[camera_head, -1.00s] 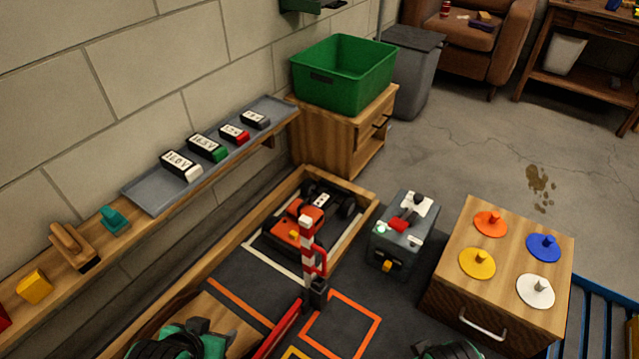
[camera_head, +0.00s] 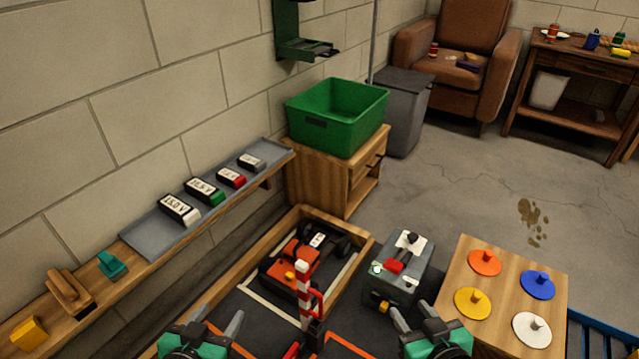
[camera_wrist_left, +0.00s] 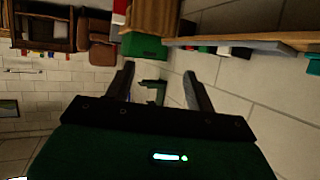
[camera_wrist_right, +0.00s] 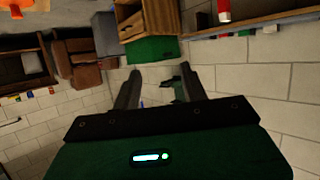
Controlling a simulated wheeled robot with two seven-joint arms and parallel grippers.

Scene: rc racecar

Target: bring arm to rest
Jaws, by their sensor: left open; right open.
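My left gripper (camera_head: 213,325) is at the bottom of the head view, open and empty, its fingers pointing forward. It also shows open in the left wrist view (camera_wrist_left: 160,85), with nothing between the fingers. My right gripper (camera_head: 419,318) is at the bottom right of centre in the head view, open and empty. The right wrist view shows its two fingers apart (camera_wrist_right: 158,88). Both grippers are in front of the orange and black racecar (camera_head: 305,255), which sits in a wooden-edged bay. A red-and-white striped post (camera_head: 304,290) stands between the grippers.
A grey machine (camera_head: 400,270) stands just beyond my right gripper. A wooden cabinet with coloured discs (camera_head: 505,270) is at the right. A wall shelf (camera_head: 150,235) with battery packs runs along the left. A green bin (camera_head: 337,115) stands on a wooden cabinet behind.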

